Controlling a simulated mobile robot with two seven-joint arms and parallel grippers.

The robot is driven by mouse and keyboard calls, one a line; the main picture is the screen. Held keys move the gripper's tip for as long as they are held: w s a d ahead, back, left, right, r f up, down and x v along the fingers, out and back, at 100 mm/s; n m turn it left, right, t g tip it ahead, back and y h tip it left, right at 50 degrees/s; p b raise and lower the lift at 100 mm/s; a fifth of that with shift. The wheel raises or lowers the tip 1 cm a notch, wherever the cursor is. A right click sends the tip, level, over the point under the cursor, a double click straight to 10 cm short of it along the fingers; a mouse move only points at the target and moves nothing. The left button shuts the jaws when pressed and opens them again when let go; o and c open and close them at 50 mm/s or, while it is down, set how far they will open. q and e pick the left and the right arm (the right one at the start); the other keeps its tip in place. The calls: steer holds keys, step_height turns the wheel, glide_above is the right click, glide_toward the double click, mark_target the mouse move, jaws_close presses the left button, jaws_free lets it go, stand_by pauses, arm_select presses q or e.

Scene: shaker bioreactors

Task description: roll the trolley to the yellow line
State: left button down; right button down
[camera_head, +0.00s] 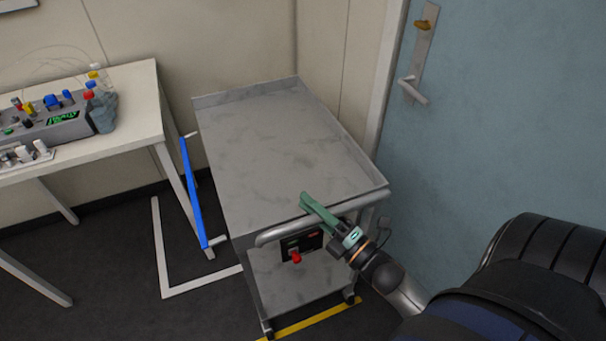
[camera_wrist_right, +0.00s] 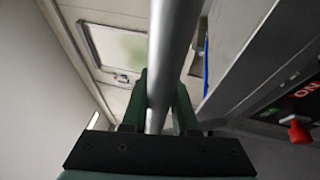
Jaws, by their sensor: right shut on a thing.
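The grey metal trolley (camera_head: 280,150) stands between the white table and the blue door, with a bare top and a lower shelf. Its push handle (camera_head: 275,236) runs along the near side. My right gripper (camera_head: 318,208) is shut on the handle, towards its right part. In the right wrist view the handle bar (camera_wrist_right: 172,40) passes between the two green fingers (camera_wrist_right: 160,90). The yellow line (camera_head: 318,318) is on the floor at the trolley's near end, close by its near wheels; whether they touch it I cannot tell. My left gripper is not in view.
A white table (camera_head: 130,85) with a device and bottles (camera_head: 100,105) stands left. A blue door (camera_head: 490,120) is close on the right. A red knob (camera_head: 295,257) sits under the handle.

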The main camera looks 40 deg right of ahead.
steer(key=shift+s+a, duration=0.1)
steer(key=shift+s, duration=0.4)
steer(key=c, duration=0.7)
jaws_free()
steer(key=b+v, duration=0.2)
steer(key=v, duration=1)
steer(key=shift+s+f, duration=0.1)
steer(key=shift+s, duration=0.1)
